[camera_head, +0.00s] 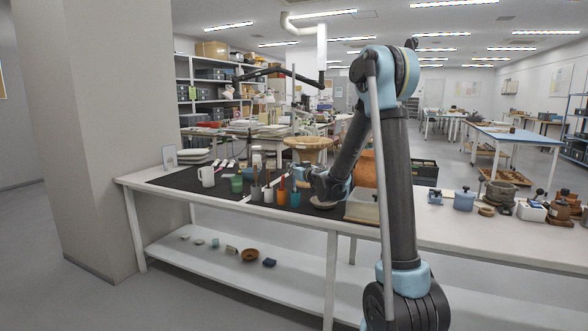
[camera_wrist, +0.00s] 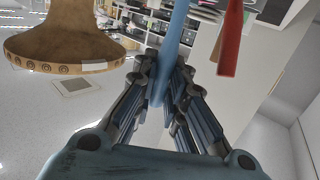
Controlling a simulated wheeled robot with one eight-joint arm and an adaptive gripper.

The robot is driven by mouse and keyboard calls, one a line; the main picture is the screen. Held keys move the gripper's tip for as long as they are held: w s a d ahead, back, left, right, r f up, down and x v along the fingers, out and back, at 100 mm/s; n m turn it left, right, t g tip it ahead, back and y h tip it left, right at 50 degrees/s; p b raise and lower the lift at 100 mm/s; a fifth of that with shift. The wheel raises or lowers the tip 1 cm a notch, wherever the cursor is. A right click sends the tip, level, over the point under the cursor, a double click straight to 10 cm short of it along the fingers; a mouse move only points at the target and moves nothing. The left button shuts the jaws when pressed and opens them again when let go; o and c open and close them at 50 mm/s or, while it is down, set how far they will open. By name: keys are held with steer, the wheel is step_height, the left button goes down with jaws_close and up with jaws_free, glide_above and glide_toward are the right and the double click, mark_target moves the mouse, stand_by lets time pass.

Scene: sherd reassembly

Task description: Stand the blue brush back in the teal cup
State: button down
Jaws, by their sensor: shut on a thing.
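The blue brush (camera_wrist: 176,40) is between my gripper's fingers (camera_wrist: 163,85) in the wrist view. In the head view my gripper (camera_head: 301,174) is above the right end of a row of cups on the dark mat. A small teal cup (camera_head: 295,200) stands just below it. The brush is too small to make out there, and I cannot tell whether it touches the cup.
A red handle (camera_wrist: 231,45) hangs close right of the brush in the wrist view. A white mug (camera_head: 207,177), a green cup (camera_head: 237,185) and an orange item (camera_head: 281,193) stand left of the teal cup. A round wooden piece (camera_head: 310,143) is behind.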

steer(key=shift+f, duration=1.45)
steer(key=c, duration=1.6)
jaws_free()
steer(key=shift+o, duration=0.2)
steer(key=shift+s+d, duration=0.1)
steer(key=shift+s, duration=0.05)
steer(key=f+v, duration=0.1)
steer(key=v, duration=1)
steer(key=shift+s+d+r, duration=0.15)
steer(key=shift+s+r, duration=0.15)
steer(key=shift+r, duration=0.15)
